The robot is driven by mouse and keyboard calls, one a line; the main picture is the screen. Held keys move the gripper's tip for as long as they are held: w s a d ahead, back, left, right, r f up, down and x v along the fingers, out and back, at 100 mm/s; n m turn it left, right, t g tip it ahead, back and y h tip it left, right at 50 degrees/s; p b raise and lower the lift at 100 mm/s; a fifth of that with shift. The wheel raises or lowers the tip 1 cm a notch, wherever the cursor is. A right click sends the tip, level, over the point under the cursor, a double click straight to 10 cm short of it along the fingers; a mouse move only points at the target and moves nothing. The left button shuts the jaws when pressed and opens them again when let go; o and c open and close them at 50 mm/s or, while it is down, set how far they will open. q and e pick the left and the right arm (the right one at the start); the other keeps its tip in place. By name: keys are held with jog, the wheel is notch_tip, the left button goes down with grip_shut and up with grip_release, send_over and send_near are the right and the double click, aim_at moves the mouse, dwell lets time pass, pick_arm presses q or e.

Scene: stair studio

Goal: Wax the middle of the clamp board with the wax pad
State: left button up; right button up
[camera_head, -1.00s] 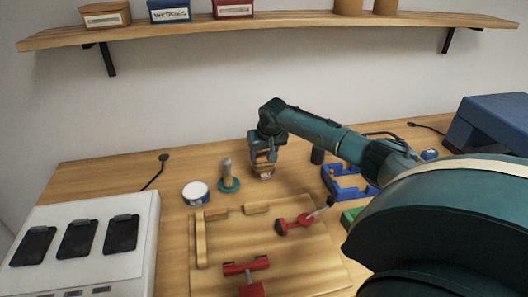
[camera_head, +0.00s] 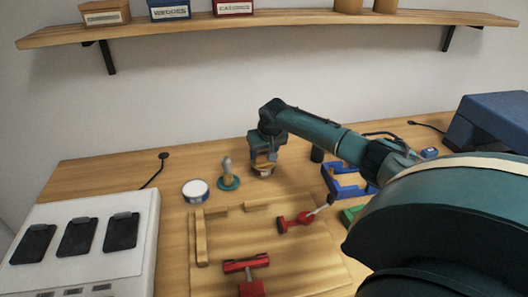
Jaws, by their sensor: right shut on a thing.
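The clamp board (camera_head: 300,255) lies flat on the workbench, a pale wooden board with wooden strips along its back and left edges and red clamps (camera_head: 296,221) at its right and front. Its middle is bare. My right gripper (camera_head: 264,160) is behind the board's back edge, pointing down. It is shut on a small tan thing with a pale underside (camera_head: 263,171), which looks like the wax pad; the fingers partly hide it. I cannot tell whether it touches the bench. My left gripper is not in view.
A round tin with a white top (camera_head: 195,190) and a teal disc with a grey handle (camera_head: 228,180) stand behind the board. A blue holder (camera_head: 346,186) is at right. A white unit with dark devices (camera_head: 85,240) fills the left. My right arm crosses the right side.

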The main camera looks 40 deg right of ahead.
aim_at(264, 155)
jog(key=shift+s, duration=0.1)
jog(key=shift+r+p, duration=0.6)
jog(key=shift+r, duration=2.85)
